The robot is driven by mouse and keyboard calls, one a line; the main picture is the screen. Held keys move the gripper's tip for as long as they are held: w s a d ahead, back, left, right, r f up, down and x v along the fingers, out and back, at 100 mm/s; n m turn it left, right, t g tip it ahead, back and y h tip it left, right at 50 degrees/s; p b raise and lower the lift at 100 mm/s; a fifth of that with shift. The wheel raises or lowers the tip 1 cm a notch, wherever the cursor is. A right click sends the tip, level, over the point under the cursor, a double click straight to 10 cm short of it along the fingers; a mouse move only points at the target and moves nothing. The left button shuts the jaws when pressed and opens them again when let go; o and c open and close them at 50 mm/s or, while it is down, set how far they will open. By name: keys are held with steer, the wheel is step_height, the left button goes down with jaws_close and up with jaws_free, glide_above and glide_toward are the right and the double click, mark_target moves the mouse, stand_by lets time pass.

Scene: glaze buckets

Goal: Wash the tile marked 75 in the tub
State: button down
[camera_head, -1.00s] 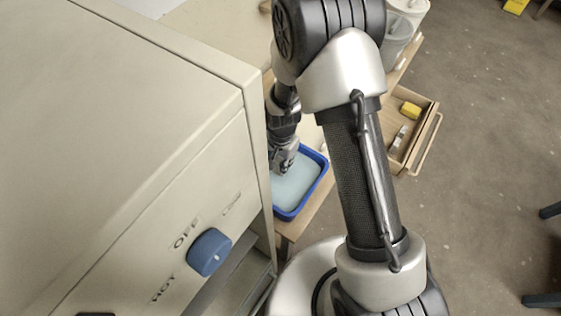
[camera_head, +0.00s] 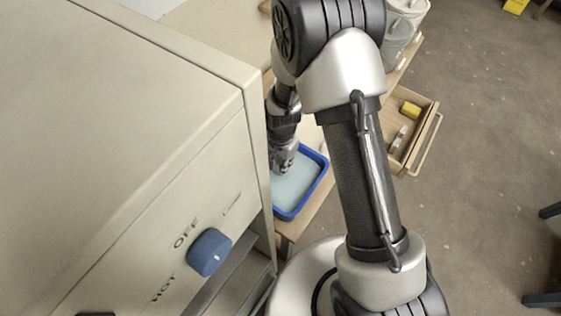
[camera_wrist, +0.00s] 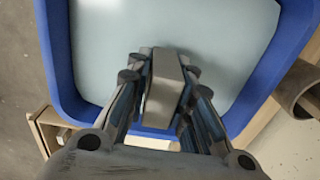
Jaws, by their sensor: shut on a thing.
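My gripper (camera_wrist: 160,85) is shut on a grey tile (camera_wrist: 165,88) in the wrist view. The tile stands on edge between the fingers, and no number shows on it. The blue tub (camera_wrist: 62,75) holds pale blue-grey liquid, and the tile is over or in the liquid; I cannot tell how deep. In the head view the tub (camera_head: 318,186) stands on the bench beside the large beige box. My gripper (camera_head: 282,168) is over the tub's back left part there, and the tile cannot be made out.
The beige box (camera_head: 120,130) with a blue knob (camera_head: 209,252) fills the left. An open wooden drawer (camera_head: 428,118) juts out on the right, holding a yellow block (camera_head: 410,109) and a pale tool. Grey and white buckets (camera_head: 396,45) stand behind my arm.

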step_height(320, 180, up, 7)
steer(key=p, duration=0.4)
steer(key=shift+f+p, duration=0.2)
steer(key=shift+p, duration=0.15)
steer(key=shift+f, duration=0.1)
